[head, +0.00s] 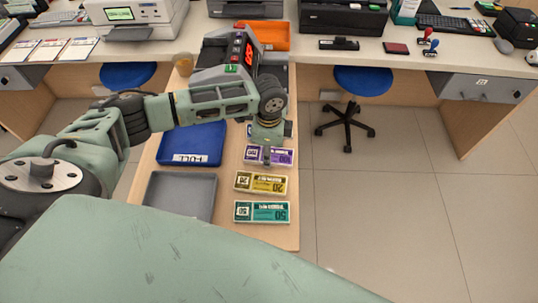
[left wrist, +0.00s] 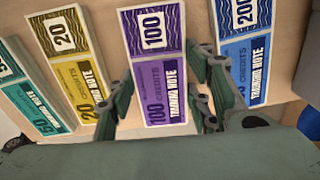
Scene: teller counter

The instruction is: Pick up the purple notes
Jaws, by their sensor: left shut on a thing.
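The purple notes (head: 283,157), a banded bundle marked 100, are in a row of note bundles on the wooden counter. My left gripper (head: 267,152) comes down over them from above. In the left wrist view the purple notes (left wrist: 157,60) run between the two fingers of the left gripper (left wrist: 163,100), one finger against each long side. The gripper is shut on them. I cannot tell whether they are clear of the counter. My right gripper is in neither view.
Yellow notes (head: 261,183) and teal notes (head: 262,212) lie nearer me. Blue notes (left wrist: 244,50) lie on the other side, mostly hidden by my arm in the head view. A blue tray (head: 195,140) and a grey tray (head: 181,193) are to the left. Floor is open to the right.

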